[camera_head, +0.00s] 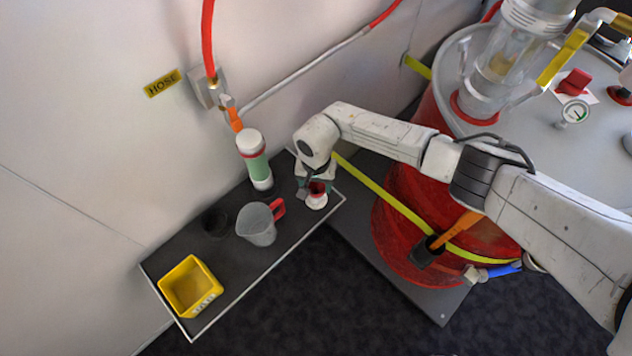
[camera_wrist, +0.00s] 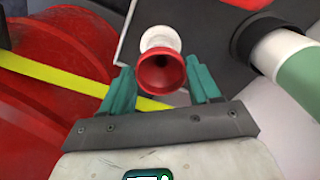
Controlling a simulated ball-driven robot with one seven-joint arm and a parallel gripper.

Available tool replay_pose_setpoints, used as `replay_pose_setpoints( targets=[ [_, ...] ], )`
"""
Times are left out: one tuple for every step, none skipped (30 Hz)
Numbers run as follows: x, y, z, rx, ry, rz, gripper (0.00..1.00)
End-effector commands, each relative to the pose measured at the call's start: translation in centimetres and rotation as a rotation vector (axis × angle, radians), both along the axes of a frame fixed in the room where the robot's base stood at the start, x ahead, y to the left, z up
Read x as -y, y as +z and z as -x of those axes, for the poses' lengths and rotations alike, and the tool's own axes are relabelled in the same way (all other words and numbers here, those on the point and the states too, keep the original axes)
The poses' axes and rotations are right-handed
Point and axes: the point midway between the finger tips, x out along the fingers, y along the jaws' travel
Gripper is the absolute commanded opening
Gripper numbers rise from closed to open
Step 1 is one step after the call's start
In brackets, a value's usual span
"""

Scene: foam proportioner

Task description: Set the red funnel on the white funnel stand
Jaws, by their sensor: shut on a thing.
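The red funnel (camera_wrist: 161,76) shows in the wrist view with its wide mouth facing the camera, between the two green fingers of my gripper (camera_wrist: 162,83). My gripper is shut on it. The white funnel stand (camera_wrist: 160,38) shows just beyond the funnel, partly hidden by it. In the head view the funnel (camera_head: 318,187) appears at the top of the stand (camera_head: 316,202), near the right end of the dark shelf. My gripper (camera_head: 311,186) is there too, partly hidden by my wrist. I cannot tell whether the funnel rests on the stand or is just above it.
A large red tank (camera_head: 400,215) with a yellow strap stands to the right.

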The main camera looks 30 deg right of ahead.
Motion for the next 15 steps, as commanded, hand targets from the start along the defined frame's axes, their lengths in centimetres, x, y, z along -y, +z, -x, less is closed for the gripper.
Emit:
replay_pose_setpoints(
  targets=[
    [0.00,-0.14,0.00,0.000,0.000,0.000,0.33],
    [0.00,-0.20,0.00,0.000,0.000,0.000,0.33],
    [0.00,-0.27,0.00,0.000,0.000,0.000,0.33],
    [0.00,-0.33,0.00,0.000,0.000,0.000,0.33],
    [-0.01,-0.39,0.00,0.000,0.000,0.000,0.33],
    [-0.01,-0.47,0.00,0.000,0.000,0.000,0.33],
    [-0.01,-0.52,0.00,0.000,0.000,0.000,0.33],
    [-0.01,-0.57,0.00,0.000,0.000,0.000,0.33],
    [-0.01,-0.65,0.00,0.000,0.000,0.000,0.33],
    [-0.01,-0.70,0.00,0.000,0.000,0.000,0.33],
    [-0.01,-0.75,0.00,0.000,0.000,0.000,0.33],
    [-0.01,-0.83,0.00,0.000,0.000,0.000,0.33],
    [-0.01,-0.88,0.00,0.000,0.000,0.000,0.33],
    [-0.02,-0.93,0.00,0.000,0.000,0.000,0.33],
    [-0.02,-1.00,0.00,0.000,0.000,0.000,0.33]
  ],
)
